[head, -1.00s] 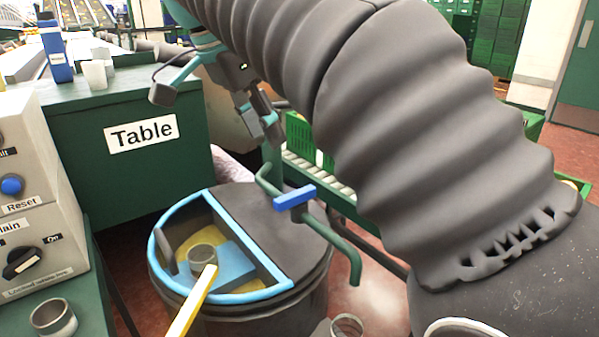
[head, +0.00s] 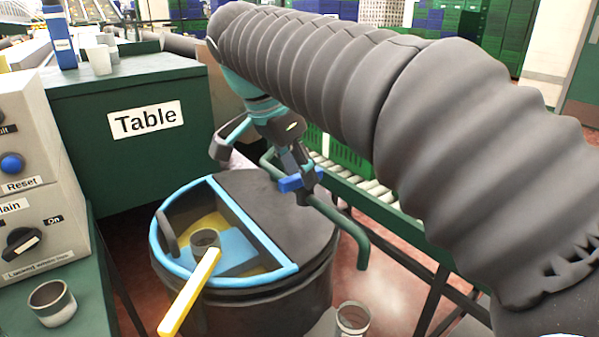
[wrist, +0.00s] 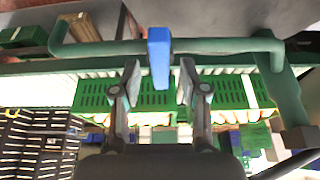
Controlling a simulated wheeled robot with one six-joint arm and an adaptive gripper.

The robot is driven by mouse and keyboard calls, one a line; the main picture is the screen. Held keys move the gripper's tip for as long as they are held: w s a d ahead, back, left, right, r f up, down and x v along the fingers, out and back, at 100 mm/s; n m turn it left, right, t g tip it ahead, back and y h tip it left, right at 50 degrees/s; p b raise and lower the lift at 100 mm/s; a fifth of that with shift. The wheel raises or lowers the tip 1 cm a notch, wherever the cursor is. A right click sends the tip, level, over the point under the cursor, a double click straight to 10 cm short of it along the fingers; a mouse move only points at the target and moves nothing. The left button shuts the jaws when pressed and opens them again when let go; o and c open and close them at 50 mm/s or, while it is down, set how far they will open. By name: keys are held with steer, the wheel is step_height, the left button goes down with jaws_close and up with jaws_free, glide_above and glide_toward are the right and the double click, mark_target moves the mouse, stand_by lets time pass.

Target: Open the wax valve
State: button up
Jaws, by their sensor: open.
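The wax valve is a blue handle (head: 292,183) on a bent green pipe (head: 340,217) beside the round wax drum. In the wrist view the handle (wrist: 158,55) points down between the two fingertips, with a gap showing on each side. My gripper (head: 302,168) is at the handle in the head view, and it shows open in the wrist view (wrist: 158,78). In the head view a fingertip partly covers the handle.
The dark drum (head: 290,215) has a blue-rimmed opening with a yellow-handled ladle (head: 190,292) in it. A grey control box (head: 40,190) stands at left. A green crate (head: 340,150) and a roller conveyor (head: 375,187) lie behind the pipe.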

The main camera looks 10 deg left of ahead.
steer(key=shift+f, duration=0.2)
jaws_close()
